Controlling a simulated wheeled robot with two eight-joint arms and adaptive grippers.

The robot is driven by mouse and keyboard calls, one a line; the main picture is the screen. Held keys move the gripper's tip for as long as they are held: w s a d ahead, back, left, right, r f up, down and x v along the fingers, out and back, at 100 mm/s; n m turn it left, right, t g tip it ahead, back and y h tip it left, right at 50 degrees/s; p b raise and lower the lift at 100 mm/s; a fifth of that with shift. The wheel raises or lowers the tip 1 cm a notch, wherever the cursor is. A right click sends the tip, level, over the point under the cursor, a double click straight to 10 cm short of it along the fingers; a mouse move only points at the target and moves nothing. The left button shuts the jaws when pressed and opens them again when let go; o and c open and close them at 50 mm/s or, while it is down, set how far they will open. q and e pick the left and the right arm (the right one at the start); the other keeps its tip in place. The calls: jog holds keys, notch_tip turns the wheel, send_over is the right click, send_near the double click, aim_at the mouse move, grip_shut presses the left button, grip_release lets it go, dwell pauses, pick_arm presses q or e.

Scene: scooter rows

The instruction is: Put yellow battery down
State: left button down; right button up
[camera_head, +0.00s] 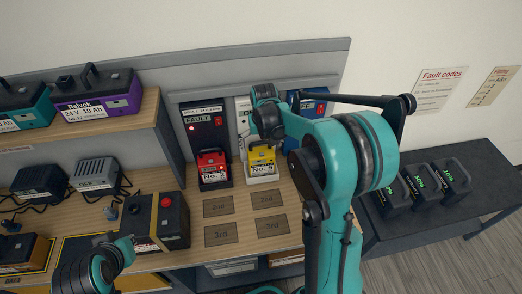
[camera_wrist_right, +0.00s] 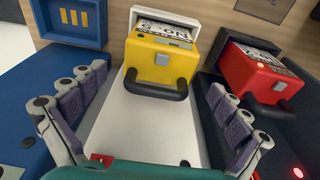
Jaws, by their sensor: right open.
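The yellow battery (camera_head: 262,160), labelled No. 5, stands at the foot of a white bay on the bench. In the right wrist view the yellow battery (camera_wrist_right: 160,64) shows its black handle and a grey button, with the white bay's surface (camera_wrist_right: 140,130) running towards the camera. My right gripper (camera_wrist_right: 157,82) is open, with one set of fingers on each side of the battery and gaps between; it is empty. In the head view my right wrist hides the fingers. Part of my left arm (camera_head: 88,271) is at the lower left; its jaw state is unclear.
A red battery (camera_head: 213,168) stands left of the yellow one, under a FAULT panel (camera_head: 203,128). A blue bay (camera_head: 312,104) is to the right. Marked plates (camera_head: 219,207) lie clear in front. A boxed unit with a red button (camera_head: 158,222) stands left. A dark side table (camera_head: 455,212) holds several batteries.

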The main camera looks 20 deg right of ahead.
jog(key=r, duration=0.3)
jog(key=shift+s+a+r+p, duration=0.1)
jog(key=shift+s+r+p, duration=0.1)
jog(key=shift+s+p, duration=0.1)
jog(key=s+a+r+n+t, duration=0.1)
jog(key=s+a+r, duration=0.1)
jog(key=s, duration=0.4)
jog(key=s+a+r+n+t, duration=0.1)
jog(key=s+a+t, duration=0.1)
jog(key=s+a, duration=0.2)
jog(key=s+a+r+n+t, duration=0.1)
jog(key=s+a+r+t, duration=0.1)
jog(key=s, duration=0.8)
jog(key=shift+s+a+r, duration=0.25)
jog(key=shift+a+r, duration=0.1)
jog(key=shift+a, duration=0.4)
